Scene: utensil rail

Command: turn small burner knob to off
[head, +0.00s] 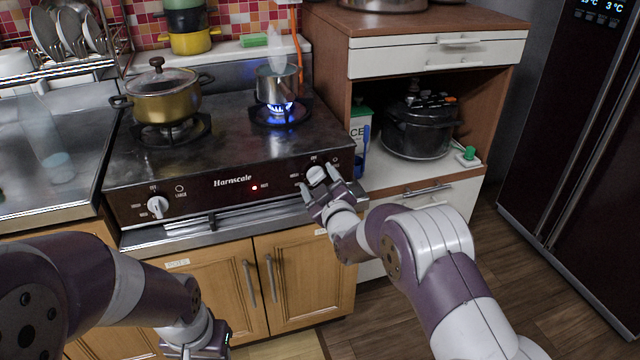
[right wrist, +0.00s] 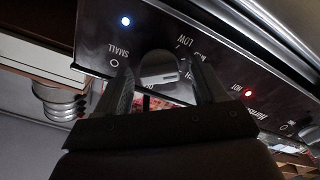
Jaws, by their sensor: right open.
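The small burner knob (head: 316,174) is a pale round knob on the right of the stove's front panel. In the right wrist view the knob (right wrist: 160,70) sits between my right gripper's fingers, near the labels SMALL and LOW. My right gripper (head: 319,181) is open, one finger on each side of the knob; I cannot tell whether they touch it. A blue flame (head: 281,108) burns on the right burner under a small steel pot (head: 277,84). My left gripper (head: 205,346) is low at the bottom edge, its fingers mostly cut off.
The large burner knob (head: 157,206) is at the panel's left. A lidded yellow pot (head: 163,95) stands on the left burner. A drawer handle bar (head: 215,222) runs below the panel. A wooden shelf unit with a dark cooker (head: 418,127) stands right; floor is clear in front.

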